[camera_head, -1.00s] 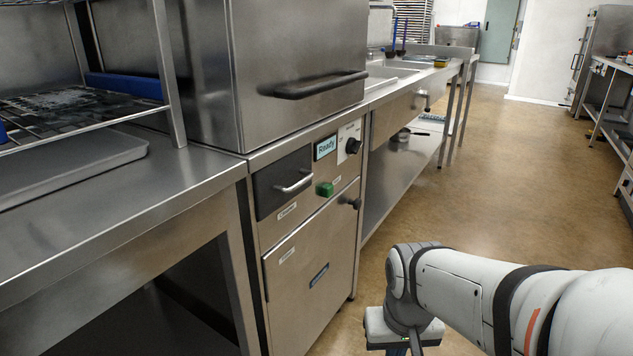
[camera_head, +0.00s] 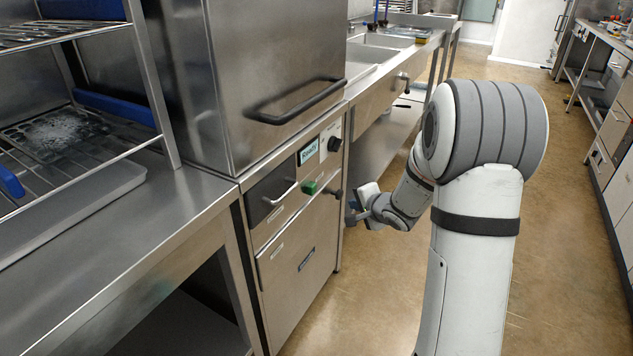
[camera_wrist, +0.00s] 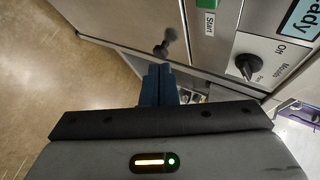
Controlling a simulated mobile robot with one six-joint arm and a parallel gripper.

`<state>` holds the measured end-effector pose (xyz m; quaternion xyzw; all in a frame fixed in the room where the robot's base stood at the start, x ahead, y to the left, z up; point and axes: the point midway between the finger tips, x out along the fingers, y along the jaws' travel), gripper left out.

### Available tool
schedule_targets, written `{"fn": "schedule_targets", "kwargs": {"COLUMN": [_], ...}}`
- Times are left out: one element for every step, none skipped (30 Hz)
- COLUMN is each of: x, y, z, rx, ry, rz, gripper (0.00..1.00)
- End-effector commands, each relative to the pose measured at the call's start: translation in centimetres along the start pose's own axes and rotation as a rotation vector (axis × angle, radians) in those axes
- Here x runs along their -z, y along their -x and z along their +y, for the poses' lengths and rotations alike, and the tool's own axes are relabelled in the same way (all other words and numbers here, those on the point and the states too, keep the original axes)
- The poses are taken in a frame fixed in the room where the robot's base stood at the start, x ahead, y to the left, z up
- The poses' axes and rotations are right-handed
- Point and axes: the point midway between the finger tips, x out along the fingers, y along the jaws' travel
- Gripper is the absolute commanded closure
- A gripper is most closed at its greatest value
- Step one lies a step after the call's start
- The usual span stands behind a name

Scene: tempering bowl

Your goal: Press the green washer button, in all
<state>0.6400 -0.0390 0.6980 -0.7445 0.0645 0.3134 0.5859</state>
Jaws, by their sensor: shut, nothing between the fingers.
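The green washer button (camera_head: 309,187) is on the front panel of the steel washer (camera_head: 290,270), below the display. In the wrist view the green button (camera_wrist: 208,3) is cut off at the top edge, above a "Start" label. My gripper (camera_wrist: 158,84) is shut and empty, its blue fingers together. In the head view my gripper (camera_head: 352,212) is in front of the washer's right side, to the right of the button and a little lower. It is apart from the button.
The display (camera_head: 308,152) reads "Ready". A black rotary knob (camera_head: 335,144) is right of it, and a smaller black knob (camera_wrist: 161,50) is near my fingers. A drawer handle (camera_head: 280,194) and the hood's bar handle (camera_head: 296,103) stick out. The floor (camera_head: 375,300) in front is clear.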

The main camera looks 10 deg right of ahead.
Motion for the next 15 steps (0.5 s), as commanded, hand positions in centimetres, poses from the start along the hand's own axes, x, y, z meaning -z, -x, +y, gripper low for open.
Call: {"fn": "schedule_targets", "kwargs": {"x": [-0.01, -0.04, -0.07, -0.08, -0.09, -0.1, -0.1, -0.11, -0.11, -0.12, -0.15, -0.21, -0.28, -0.37, -0.53], "y": [-0.05, -0.09, -0.12, -0.13, -0.14, -0.14, -0.14, -0.14, -0.14, -0.15, -0.18, -0.26, -0.36, -0.49, -0.72], "z": [-0.11, -0.11, -0.1, -0.1, -0.09, -0.09, -0.09, -0.1, -0.11, -0.11, -0.12, -0.15, -0.19, -0.25, -0.38], "rx": [0.005, 0.007, 0.008, 0.009, 0.009, 0.009, 0.008, 0.008, 0.008, 0.008, 0.008, 0.008, 0.009, 0.009, 0.01], "ry": [-0.011, -0.014, -0.016, -0.016, -0.016, -0.016, -0.015, -0.015, -0.015, -0.015, -0.015, -0.014, -0.014, -0.013, -0.012], "rz": [-0.006, -0.009, -0.01, -0.011, -0.01, -0.01, -0.01, -0.01, -0.01, -0.01, -0.01, -0.01, -0.01, -0.011, -0.011], "gripper": [1.0, 1.0, 1.0, 1.0, 1.0, 1.0, 1.0, 1.0, 1.0, 1.0, 1.0, 1.0, 1.0, 1.0, 1.0]}}
